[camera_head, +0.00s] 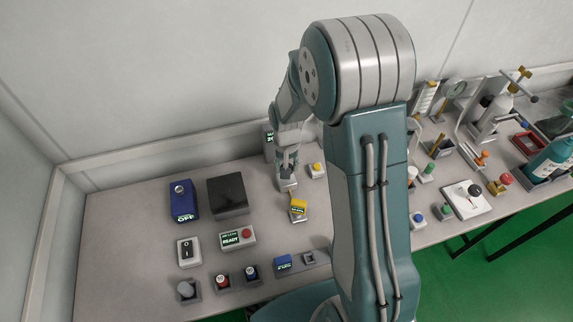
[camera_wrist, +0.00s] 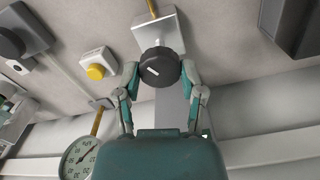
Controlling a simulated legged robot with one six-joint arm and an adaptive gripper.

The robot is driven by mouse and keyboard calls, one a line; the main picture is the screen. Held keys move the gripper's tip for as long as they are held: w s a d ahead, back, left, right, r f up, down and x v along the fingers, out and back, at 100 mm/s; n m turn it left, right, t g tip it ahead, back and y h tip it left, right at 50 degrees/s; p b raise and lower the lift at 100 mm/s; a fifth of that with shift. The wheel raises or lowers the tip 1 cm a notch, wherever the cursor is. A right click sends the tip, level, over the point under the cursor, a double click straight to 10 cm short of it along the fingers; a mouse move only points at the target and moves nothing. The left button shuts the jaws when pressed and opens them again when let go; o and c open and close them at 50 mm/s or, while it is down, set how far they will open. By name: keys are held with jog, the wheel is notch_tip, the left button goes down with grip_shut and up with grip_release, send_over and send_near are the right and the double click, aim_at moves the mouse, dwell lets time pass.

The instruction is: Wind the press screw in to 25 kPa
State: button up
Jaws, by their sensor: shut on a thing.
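The press screw's black knob (camera_wrist: 158,68), with a white mark line, sits on a pale block with a brass rod (camera_wrist: 152,8) in the wrist view. My gripper (camera_wrist: 160,74) has one finger on each side of the knob and is shut on it. In the head view my gripper (camera_head: 287,178) is low over the back of the bench, and the knob is hard to make out there. A round white dial gauge (camera_wrist: 80,158) on a brass stem is at the lower left of the wrist view, partly cut off. Its reading is too small to tell.
A yellow button (camera_wrist: 95,72) is beside the knob, also seen in the head view (camera_head: 317,168). A yellow device (camera_head: 298,206), a blue tester (camera_head: 183,202) and a black box (camera_head: 228,194) stand nearby. My arm hides the bench's middle.

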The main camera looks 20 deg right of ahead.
jog(key=shift+s+f, duration=0.1)
jog(key=o, duration=1.2)
jog(key=shift+c, duration=0.2)
jog(key=shift+a, duration=0.1)
notch_tip(320, 180, up, 12)
